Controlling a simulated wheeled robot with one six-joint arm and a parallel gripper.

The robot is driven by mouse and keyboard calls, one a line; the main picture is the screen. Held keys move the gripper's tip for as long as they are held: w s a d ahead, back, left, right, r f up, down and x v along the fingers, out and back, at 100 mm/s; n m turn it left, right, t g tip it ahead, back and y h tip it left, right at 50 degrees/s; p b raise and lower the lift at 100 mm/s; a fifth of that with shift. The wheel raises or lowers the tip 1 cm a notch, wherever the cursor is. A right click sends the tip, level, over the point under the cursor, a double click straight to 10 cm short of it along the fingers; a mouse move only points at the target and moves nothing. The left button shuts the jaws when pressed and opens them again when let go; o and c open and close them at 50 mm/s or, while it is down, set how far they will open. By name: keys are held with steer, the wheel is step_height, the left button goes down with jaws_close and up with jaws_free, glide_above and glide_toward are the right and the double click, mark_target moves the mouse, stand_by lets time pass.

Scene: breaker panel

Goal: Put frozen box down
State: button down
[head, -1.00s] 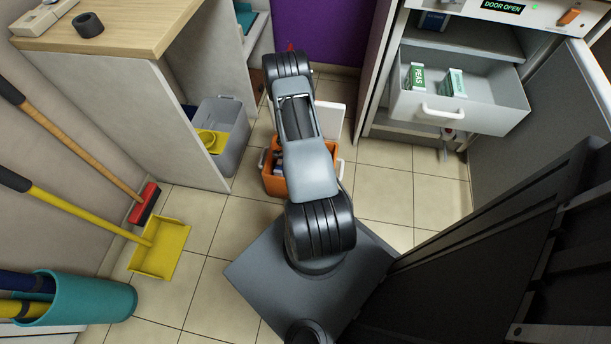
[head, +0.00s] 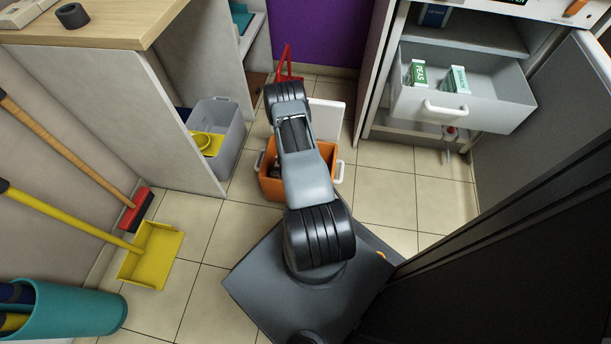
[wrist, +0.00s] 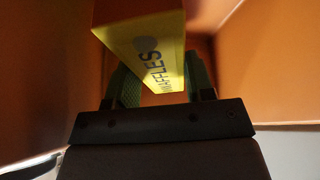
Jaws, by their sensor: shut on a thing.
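A yellow frozen box marked WAFFLES (wrist: 150,45) sits between the green fingers of my gripper (wrist: 158,82) in the wrist view. My gripper is shut on it. Orange walls (wrist: 268,65) surround the box and gripper there. In the head view the orange cooler (head: 270,186) stands on the floor with its white lid (head: 327,118) open. My arm reaches over it and hides my gripper, the box and much of the cooler's inside. Whether the box touches the cooler's bottom cannot be told.
An open freezer drawer (head: 500,112) at the right holds a PEAS box (head: 417,73) and another green-and-white box (head: 456,79). A grey bin (head: 229,140) stands left of the cooler. A broom and a yellow dustpan (head: 152,256) are at the left. Floor tiles right of the cooler are clear.

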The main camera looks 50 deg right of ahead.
steer(key=shift+f, duration=0.1)
steer(key=shift+c, duration=2.4)
jaws_free()
